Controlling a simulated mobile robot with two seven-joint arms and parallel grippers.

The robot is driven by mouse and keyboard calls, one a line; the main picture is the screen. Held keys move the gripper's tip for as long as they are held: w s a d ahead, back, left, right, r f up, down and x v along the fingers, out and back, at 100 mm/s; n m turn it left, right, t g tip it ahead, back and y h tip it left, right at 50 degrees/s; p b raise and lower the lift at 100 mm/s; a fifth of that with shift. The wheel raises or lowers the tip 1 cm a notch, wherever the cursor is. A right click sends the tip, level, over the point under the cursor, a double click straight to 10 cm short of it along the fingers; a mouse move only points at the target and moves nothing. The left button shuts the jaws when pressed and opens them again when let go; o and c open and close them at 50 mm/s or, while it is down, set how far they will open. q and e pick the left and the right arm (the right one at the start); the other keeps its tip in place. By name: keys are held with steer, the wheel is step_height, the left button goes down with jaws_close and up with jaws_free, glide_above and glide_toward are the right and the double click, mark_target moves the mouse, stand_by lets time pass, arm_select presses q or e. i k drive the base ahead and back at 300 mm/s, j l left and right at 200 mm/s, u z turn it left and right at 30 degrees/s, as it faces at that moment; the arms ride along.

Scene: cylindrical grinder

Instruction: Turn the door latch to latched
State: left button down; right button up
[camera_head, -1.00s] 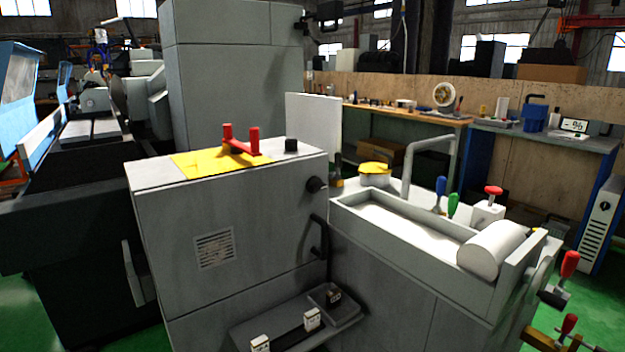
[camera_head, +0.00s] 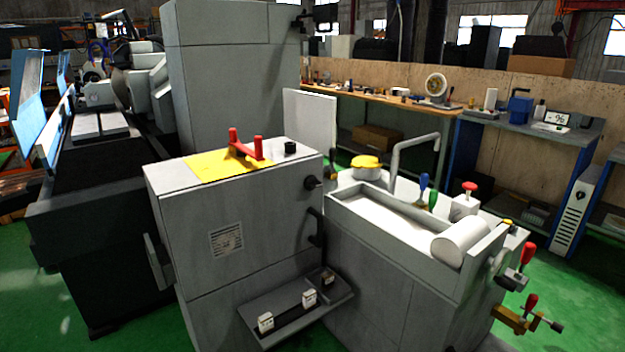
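A grey cabinet (camera_head: 245,210) stands in the middle of the view. On its front, near the top right edge, is a small black knob (camera_head: 312,182) that looks like the door latch. Below it is a black upright bar handle (camera_head: 317,228). The knob is too small to tell its turn position. The cabinet door looks closed, with no gap that I can make out. Neither of my grippers is in view.
A red handle (camera_head: 246,144) and a yellow plate (camera_head: 225,165) are on the cabinet top. A shelf (camera_head: 335,294) sticks out low in front. A grey trough unit (camera_head: 385,262) adjoins on the right. Green floor (camera_head: 30,290) is clear at the left.

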mark_target(311, 182)
steer(key=i+l+u, duration=0.15)
steer(key=u, duration=0.35)
steer(key=i+l+u, duration=0.25)
steer(key=u, duration=0.25)
steer(key=i+l+u, duration=0.15)
steer(key=l, duration=0.25)
steer(key=i+l+u, duration=0.15)
steer(key=i+l, duration=0.15)
steer(key=l, duration=0.1)
